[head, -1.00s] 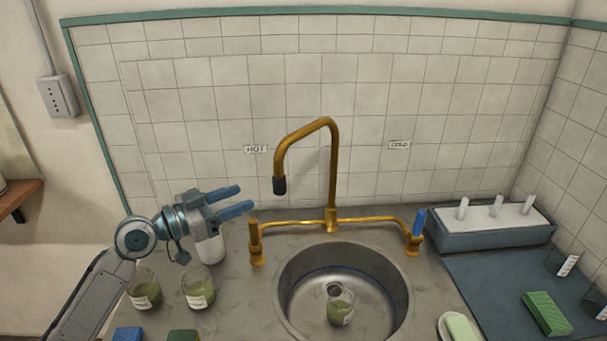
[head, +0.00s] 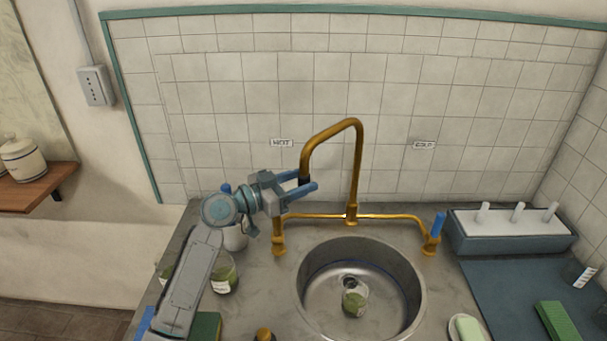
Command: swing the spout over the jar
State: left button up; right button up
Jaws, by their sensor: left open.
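The brass spout (head: 356,165) rises from the tap behind the sink, bends left and ends in a dark nozzle (head: 304,180). The glass jar (head: 354,302) with green contents stands in the round sink (head: 415,285), to the right of the nozzle in the picture. My left gripper (head: 313,181) is open. Its two blue fingers appear on either side of the nozzle, one behind and one in front; I cannot tell whether they touch it. My right gripper is not in view.
The hot tap handle (head: 278,240) stands just below my left gripper, and the blue-topped cold one (head: 436,232) is at right. A white container (head: 234,238) and a green-filled jar (head: 224,278) stand near my left arm. A rack (head: 510,238) stands at back right.

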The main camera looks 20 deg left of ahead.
pick_arm(q)
jog(key=shift+x, duration=0.8)
jog(key=shift+s, duration=0.1)
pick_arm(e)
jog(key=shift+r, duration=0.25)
